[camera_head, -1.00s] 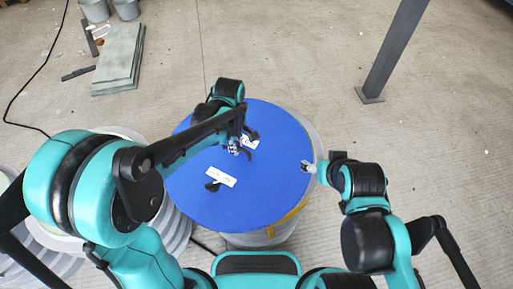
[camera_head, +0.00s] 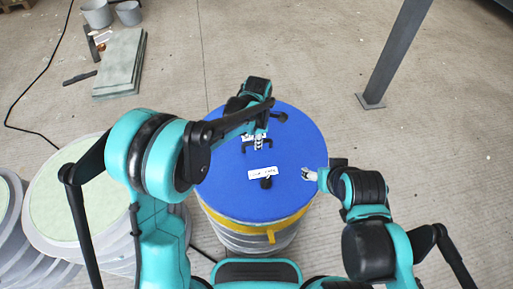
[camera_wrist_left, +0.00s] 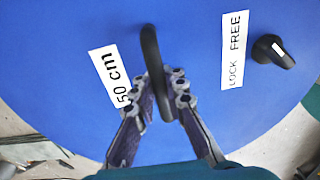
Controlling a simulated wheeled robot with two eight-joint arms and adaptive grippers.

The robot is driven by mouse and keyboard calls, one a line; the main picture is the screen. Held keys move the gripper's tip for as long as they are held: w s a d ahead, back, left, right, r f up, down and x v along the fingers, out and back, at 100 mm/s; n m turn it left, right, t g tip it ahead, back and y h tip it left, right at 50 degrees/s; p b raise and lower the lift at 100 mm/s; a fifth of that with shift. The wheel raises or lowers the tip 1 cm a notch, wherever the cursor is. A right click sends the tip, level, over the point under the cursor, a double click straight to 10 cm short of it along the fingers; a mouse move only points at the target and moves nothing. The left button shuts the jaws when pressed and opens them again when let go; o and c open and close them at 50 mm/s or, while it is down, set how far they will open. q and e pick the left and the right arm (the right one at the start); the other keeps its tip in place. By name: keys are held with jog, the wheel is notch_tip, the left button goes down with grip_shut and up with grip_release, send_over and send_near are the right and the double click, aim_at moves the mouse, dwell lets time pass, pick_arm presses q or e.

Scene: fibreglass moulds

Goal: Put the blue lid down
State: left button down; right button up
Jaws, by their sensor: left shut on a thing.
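The round blue lid (camera_head: 228,185) lies over the grey ribbed mould (camera_head: 250,242) in the head view, roughly centred on it. A yellow band (camera_head: 270,230) shows under its front edge. I cannot tell if a small gap remains. My left gripper (camera_head: 258,142) is shut on the lid's black handle, which shows in the left wrist view (camera_wrist_left: 150,50) between the fingers.
Grey moulds with pale green tops (camera_head: 75,195) stand close on the left. A stack of grey-green slabs (camera_head: 120,65) and buckets (camera_head: 97,14) are at the back left. A dark post (camera_head: 392,55) stands at the back right. The floor behind the lid is clear.

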pick_arm(q)
jog(key=w+f, duration=0.2)
jog(key=w, duration=0.1)
jog(key=shift+w+a+f+b, duration=0.15)
jog(key=shift+w+b, duration=0.1)
jog(key=shift+b, duration=0.15)
jog(key=shift+f+b, duration=0.8)
jog(key=shift+f, duration=1.05)
jog(key=shift+f, duration=0.1)
jog(key=c, duration=1.6)
grip_release()
jog(key=shift+o, duration=0.2)
